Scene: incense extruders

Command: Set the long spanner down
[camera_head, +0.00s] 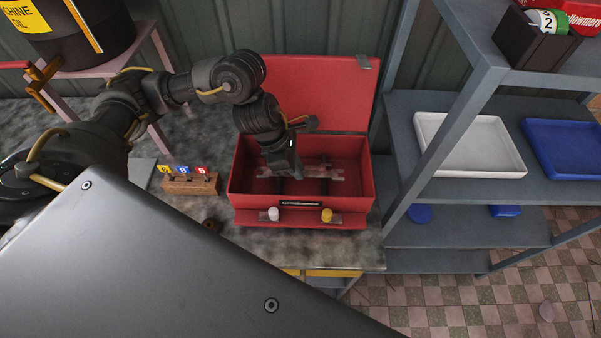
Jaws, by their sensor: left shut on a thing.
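The red toolbox (240,207) stands open on the workbench, its lid raised at the back. My left arm reaches in from the left and down into it. My left gripper (284,176) is inside the box, low over its floor, and shut. A long, pale metal spanner (326,172) lies level across the inside of the box, running left to right through the gripper's place. The fingertips are dark and small, so the exact grip is hard to see. I cannot tell whether the spanner touches the box floor. My right gripper is not in view.
A small wooden block with numbered tags (191,184) stands left of the box. The grey shelf unit (455,190) at the right holds a white tray (429,125) and a blue tray (535,133). A dark oil drum (105,28) stands at the back left.

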